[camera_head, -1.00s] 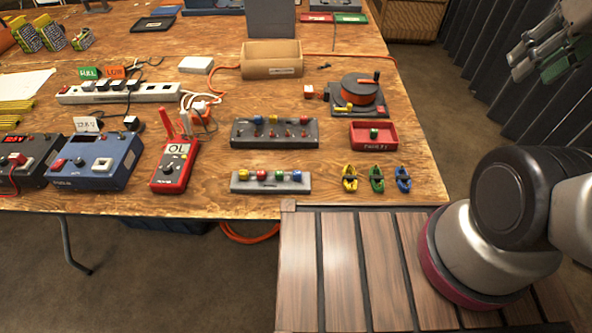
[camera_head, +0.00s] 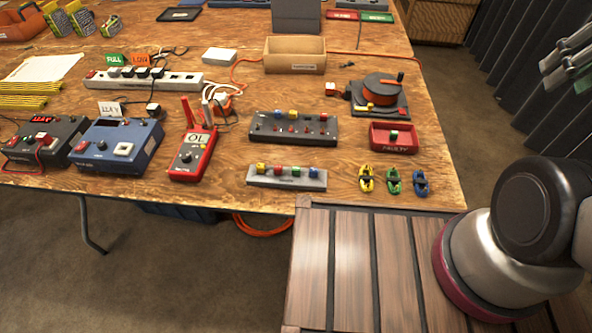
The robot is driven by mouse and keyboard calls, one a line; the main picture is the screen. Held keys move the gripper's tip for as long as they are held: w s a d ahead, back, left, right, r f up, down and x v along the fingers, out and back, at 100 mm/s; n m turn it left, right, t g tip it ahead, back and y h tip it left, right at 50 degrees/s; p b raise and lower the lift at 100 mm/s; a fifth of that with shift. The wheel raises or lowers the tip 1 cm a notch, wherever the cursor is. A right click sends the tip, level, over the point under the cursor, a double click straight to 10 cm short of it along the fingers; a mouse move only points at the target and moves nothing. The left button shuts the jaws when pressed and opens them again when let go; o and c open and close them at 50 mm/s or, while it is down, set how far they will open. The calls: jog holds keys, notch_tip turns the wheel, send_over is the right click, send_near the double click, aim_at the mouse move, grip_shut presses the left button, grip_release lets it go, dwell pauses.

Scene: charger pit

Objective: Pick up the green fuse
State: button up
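A small green fuse (camera_head: 297,171) stands in the light grey holder strip (camera_head: 257,182) near the table's front edge, between a red fuse (camera_head: 279,169) and a blue fuse (camera_head: 314,172). A yellow fuse (camera_head: 261,168) stands at the strip's left end. Another small green fuse-like piece (camera_head: 394,134) is in the red tray marked FAULTY (camera_head: 393,149). My gripper (camera_head: 562,65) is at the upper right, off the table's right side and far from both green pieces. It is partly cut off by the picture's edge; its opening is unclear.
A black panel (camera_head: 292,131) with coloured pieces lies behind the strip. Yellow (camera_head: 366,180), green (camera_head: 392,182) and blue (camera_head: 420,184) clips lie to its right. A red multimeter (camera_head: 191,158) is at the left. A cable reel (camera_head: 380,92) and open wooden box (camera_head: 295,58) stand further back.

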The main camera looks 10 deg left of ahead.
jog(key=shift+o, duration=0.5)
jog(key=n+g, duration=0.4)
jog(key=n, duration=1.4)
send_over(296, 168)
jog(key=f, duration=2.5)
jog(key=shift+s+a, duration=0.3)
jog(key=shift+s, duration=0.1)
jog(key=shift+a+f, duration=0.1)
jog(key=shift+f, duration=0.2)
jog(key=f, duration=0.7)
jog(key=shift+w+d+f, duration=0.15)
jog(key=shift+w+d, duration=0.25)
jog(key=c, duration=0.9)
